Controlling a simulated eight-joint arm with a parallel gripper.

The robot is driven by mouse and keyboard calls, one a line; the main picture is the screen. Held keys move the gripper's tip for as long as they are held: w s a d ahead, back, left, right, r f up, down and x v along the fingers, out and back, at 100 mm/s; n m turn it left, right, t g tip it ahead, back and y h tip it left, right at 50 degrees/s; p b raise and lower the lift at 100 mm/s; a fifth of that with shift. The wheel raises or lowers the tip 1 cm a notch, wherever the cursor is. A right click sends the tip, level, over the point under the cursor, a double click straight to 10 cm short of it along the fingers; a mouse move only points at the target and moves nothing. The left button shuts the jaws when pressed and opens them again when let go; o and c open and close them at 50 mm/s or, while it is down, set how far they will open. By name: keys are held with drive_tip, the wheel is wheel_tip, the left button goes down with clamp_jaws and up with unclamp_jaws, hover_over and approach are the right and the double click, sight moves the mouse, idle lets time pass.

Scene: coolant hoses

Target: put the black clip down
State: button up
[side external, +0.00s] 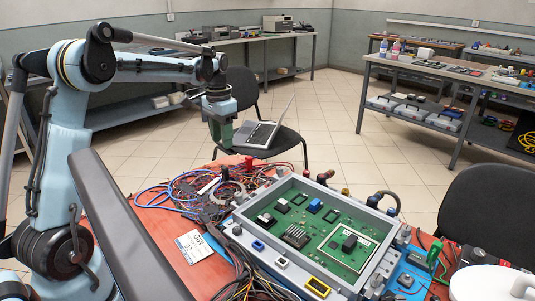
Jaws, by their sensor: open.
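My gripper (221,143) hangs from the arm's end above the back of the orange table, left of the grey-framed tray. Its green fingers point down and are open. I see nothing held between them, though they are small here. I cannot single out the black clip with certainty. Several small black pieces lie in view, such as a black block (349,243) on the green board (315,258) in the tray. My gripper is well apart from the board.
A tangle of coloured wires and dark connectors (205,197) covers the table left of the tray (240,243). Black curved hoses (383,196) rise at its right end. A chair holding a laptop (262,134) stands behind the table. A white round object (492,284) sits at front right.

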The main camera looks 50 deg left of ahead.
drive_tip(key=s+d+r+t, duration=0.2)
drive_tip(key=s+d, duration=0.1)
drive_tip(key=d, duration=0.3)
drive_tip(key=s+d+r+t, duration=0.1)
drive_tip(key=s+d+r, duration=0.1)
drive_tip(key=d, duration=0.4)
drive_tip(key=s+d+f+t, duration=0.3)
drive_tip(key=s+d+t, duration=0.1)
drive_tip(key=s+d, duration=0.4)
drive_tip(key=shift+d+f, duration=0.15)
drive_tip(key=shift+d, duration=0.35)
